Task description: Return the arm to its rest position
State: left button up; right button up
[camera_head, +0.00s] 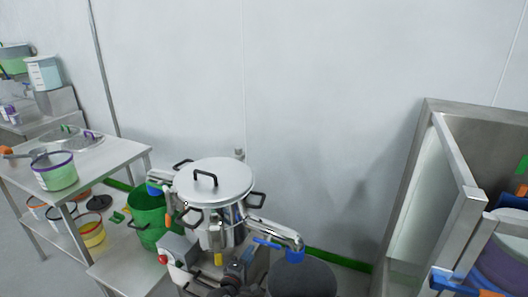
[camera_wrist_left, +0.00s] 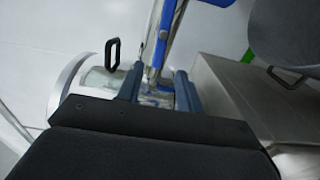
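My left gripper (camera_head: 238,267) is low in the head view, in front of the steel vessel with a domed lid (camera_head: 213,182). Its dark body is partly cut off by the bottom edge. In the left wrist view its two blue-grey fingers (camera_wrist_left: 158,92) stand apart, with nothing clearly held between them. Steel and blue machine parts show behind the gap. The vessel and a black handle (camera_wrist_left: 112,54) appear at the left of that view. My right gripper is not in view.
A green bucket (camera_head: 147,213) stands left of the vessel, beside a steel table (camera_head: 112,153) with tubs. A steel pipe with a blue outlet (camera_head: 294,256) sits above a dark round object (camera_head: 302,279). A steel cabinet (camera_head: 446,150) stands right. The wall behind is bare.

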pick_arm(q)
jog(key=s+d+f+m+g+h, duration=0.1)
jog(key=s+d+f+m+g, duration=0.3)
jog(key=m, duration=0.4)
jog(key=s+a+f+m+g+y, duration=0.2)
jog(key=s+a+m+g+y, duration=0.3)
jog(key=s, duration=0.7)
jog(key=s+a+f+m+g+y, duration=0.1)
jog(key=s+a+m+g, duration=0.25)
jog(key=s+a, duration=0.55)
jog(key=s+f+g, duration=0.1)
jog(key=s+f, duration=0.2)
jog(key=s, duration=0.6)
jog(key=s+d+f+n+g, duration=0.1)
jog(key=s+f, duration=0.2)
jog(key=s, duration=0.5)
jog(key=shift+s+f+g+y, duration=0.25)
jog(key=shift+s+g+y, duration=0.1)
jog(key=shift+y, duration=0.05)
jog(key=shift+d, duration=0.1)
